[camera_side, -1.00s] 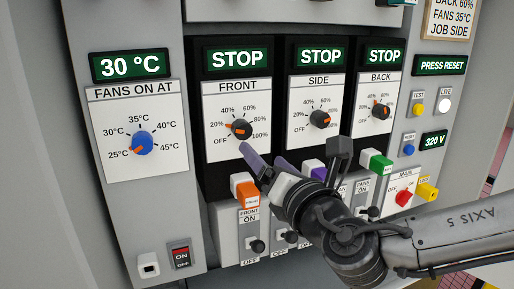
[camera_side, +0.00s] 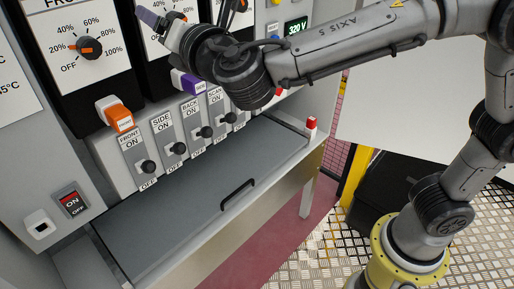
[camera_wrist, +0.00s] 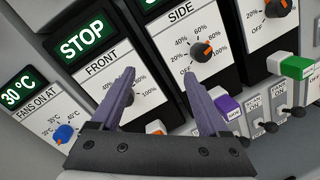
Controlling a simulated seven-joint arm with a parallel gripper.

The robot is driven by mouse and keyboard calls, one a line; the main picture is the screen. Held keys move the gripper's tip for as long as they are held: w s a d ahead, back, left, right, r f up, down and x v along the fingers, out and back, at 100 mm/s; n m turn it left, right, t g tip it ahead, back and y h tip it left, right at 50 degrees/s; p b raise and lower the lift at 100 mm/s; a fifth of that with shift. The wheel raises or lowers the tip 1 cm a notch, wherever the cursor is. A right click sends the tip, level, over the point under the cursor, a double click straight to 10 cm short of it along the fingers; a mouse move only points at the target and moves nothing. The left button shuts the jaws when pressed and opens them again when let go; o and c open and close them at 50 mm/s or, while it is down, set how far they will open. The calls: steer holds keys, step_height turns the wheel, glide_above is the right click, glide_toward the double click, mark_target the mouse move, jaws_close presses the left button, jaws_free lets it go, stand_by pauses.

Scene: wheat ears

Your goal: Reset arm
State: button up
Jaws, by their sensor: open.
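My gripper (camera_side: 165,25) is at the top of the side view, in front of the panel between the FRONT dial (camera_side: 88,47) and the SIDE dial. In the wrist view my gripper (camera_wrist: 158,75) has two purple fingers spread apart with nothing between them. The SIDE dial (camera_wrist: 202,50) shows just beyond the right finger. A green STOP display (camera_wrist: 83,41) stands above the FRONT scale. The blue fan temperature dial (camera_wrist: 63,133) is at the lower left, below a green 30 °C display (camera_wrist: 18,91).
Orange (camera_side: 120,118) and purple (camera_side: 192,83) connectors project above a row of toggle switches (camera_side: 178,148). A red ON/OFF rocker (camera_side: 72,202) is at the lower left. A grey shelf (camera_side: 180,205) with a black handle (camera_side: 237,194) juts out below. Open floor lies right of it.

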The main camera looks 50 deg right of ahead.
steer(key=s+d+r+m+g+h, duration=0.2)
steer(key=d+m+h, duration=0.25)
steer(key=d, duration=0.85)
steer(key=s+d+f+m+g+h, duration=0.1)
steer(key=s+d+f+m+g, duration=0.2)
steer(key=d, duration=0.4)
steer(key=s+d+f+m+g, duration=0.1)
steer(key=s+d+m+g, duration=0.1)
steer(key=s+d+m, duration=0.4)
steer(key=s+d+f+m+g+y, duration=0.2)
steer(key=s+f+m, duration=0.25)
steer(key=s, duration=0.25)
steer(key=s+d+f+m+g+y, duration=0.2)
steer(key=s+f+m+g, duration=0.1)
steer(key=s+f, duration=0.35)
steer(key=s+a+f+m+y, duration=0.4)
steer(key=s+a+f+m, duration=0.1)
steer(key=a, duration=0.3)
steer(key=shift+s+a+f+m+g+y, duration=0.3)
steer(key=shift+s+a+f+m+y, duration=0.15)
steer(key=shift+f, duration=0.3)
steer(key=shift+w, duration=0.15)
